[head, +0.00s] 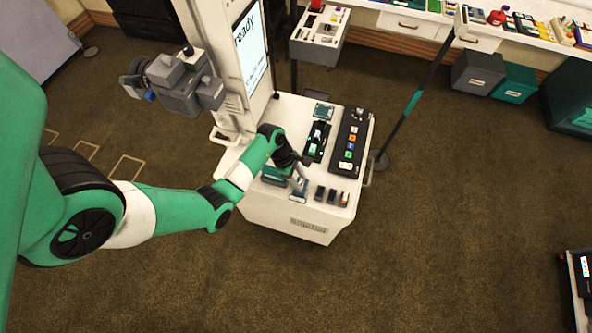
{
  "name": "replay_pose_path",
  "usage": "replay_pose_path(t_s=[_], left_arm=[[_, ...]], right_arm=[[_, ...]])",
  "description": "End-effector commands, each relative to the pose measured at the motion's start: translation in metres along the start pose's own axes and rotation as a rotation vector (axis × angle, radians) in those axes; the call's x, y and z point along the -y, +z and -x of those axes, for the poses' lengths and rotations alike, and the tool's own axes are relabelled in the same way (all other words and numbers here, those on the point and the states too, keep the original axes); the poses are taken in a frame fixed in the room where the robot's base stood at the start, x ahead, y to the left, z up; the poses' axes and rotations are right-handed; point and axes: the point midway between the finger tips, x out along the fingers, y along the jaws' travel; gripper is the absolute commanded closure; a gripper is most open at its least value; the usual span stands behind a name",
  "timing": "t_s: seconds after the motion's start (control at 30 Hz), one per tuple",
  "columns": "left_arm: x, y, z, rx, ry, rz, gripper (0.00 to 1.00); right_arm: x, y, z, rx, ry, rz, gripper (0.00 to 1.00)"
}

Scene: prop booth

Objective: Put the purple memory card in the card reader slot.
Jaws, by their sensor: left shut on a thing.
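My left gripper (298,183) is over the front of the white cart (262,214). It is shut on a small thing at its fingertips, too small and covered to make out. I cannot pick out the purple memory card by its colour. Several small dark holders stand in a row at the cart's front; one holder (320,193) is just right of the gripper, and another (344,199) shows an orange patch. A dark device (317,138) with green lights sits behind the gripper; I cannot tell whether it is the card reader. My right gripper is out of view.
A black panel with coloured buttons (350,140) lies at the cart's right. A tall screen (251,50) rises behind the cart, with a grey camera (178,83) to its left. A slanted pole (415,92) stands to the right. Open carpet surrounds the cart's front.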

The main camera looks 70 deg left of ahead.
Motion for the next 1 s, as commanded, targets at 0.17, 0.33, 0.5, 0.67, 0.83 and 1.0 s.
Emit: replay_pose_path(t_s=[0.17,0.33,0.5,0.67,0.83,1.0], left_arm=[[-0.022,-0.005,0.016,0.008,0.043,0.026,1.00],[-0.022,-0.007,0.016,0.008,0.046,0.032,1.00],[-0.022,-0.010,0.009,0.008,0.046,0.031,1.00],[-0.022,-0.015,-0.003,0.008,0.046,0.030,1.00],[-0.022,-0.020,-0.016,0.007,0.045,0.030,1.00],[-0.023,-0.021,-0.020,0.008,0.045,0.030,1.00]], right_arm=[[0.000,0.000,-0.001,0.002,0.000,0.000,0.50],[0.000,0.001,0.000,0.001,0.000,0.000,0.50],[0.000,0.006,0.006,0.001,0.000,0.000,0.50],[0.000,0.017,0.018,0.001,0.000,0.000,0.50],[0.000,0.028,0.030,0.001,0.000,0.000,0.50],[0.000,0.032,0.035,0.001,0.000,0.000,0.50]])
